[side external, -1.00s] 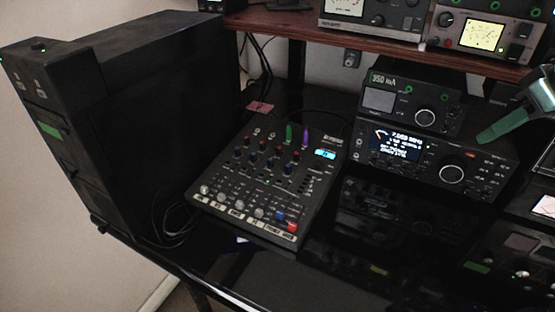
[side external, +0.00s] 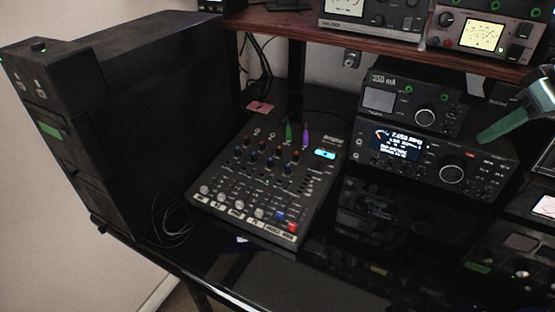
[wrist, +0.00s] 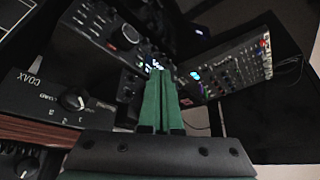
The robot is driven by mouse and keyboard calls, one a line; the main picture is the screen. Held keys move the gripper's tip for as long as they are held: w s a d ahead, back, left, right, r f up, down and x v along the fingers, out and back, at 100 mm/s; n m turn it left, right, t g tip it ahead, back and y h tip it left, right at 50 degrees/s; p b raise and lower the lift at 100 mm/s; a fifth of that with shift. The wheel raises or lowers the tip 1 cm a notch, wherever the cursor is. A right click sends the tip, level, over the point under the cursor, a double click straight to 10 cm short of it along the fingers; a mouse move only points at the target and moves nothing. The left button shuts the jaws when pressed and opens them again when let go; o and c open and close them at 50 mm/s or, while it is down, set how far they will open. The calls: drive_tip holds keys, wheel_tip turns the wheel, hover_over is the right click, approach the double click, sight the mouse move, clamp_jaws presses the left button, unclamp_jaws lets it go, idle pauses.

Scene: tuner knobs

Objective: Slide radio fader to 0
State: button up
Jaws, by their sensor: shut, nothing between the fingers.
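The mixer (side external: 262,181) lies on the black desk in the side view, with knobs above and a row of fader caps along its near edge. Most caps are pale; a blue cap (side external: 281,214) and a red cap (side external: 292,228) sit at the right end. The labels are too small to tell which fader is the radio one. In the wrist view the mixer (wrist: 238,68) is at upper right, beyond the fingers. My gripper (side external: 482,138) has green fingers, shut and empty, in front of the radio at right and well apart from the mixer. It also shows in the wrist view (wrist: 160,76).
A tall black cabinet (side external: 150,100) stands left of the mixer. Stacked radios (side external: 400,150) stand to its right under a wooden shelf (side external: 380,46). Green and purple plugs (side external: 297,134) rise from its far edge. A COAX box (wrist: 50,100) is left in the wrist view.

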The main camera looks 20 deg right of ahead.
drive_tip(key=o, duration=0.5)
drive_tip(key=shift+w, duration=0.1)
drive_tip(key=shift+o, duration=0.8)
drive_tip(key=w+a+r+n+y, duration=0.1)
drive_tip(key=w+a+n, duration=0.1)
drive_tip(key=w+a, duration=0.3)
drive_tip(key=shift+w+a, duration=0.3)
drive_tip(key=shift+a, duration=0.25)
drive_tip(key=n+g+y, duration=0.2)
drive_tip(key=n, duration=0.5)
hover_over(239, 204)
drive_tip(key=s+d, duration=0.3)
drive_tip(key=s, duration=0.1)
wheel_tip(239, 204, down, 11)
drive_tip(key=x, duration=1.1)
drive_tip(key=shift+w+d+f, duration=0.15)
drive_tip(key=shift+f, duration=0.2)
drive_tip(key=shift+c, duration=0.3)
clamp_jaws()
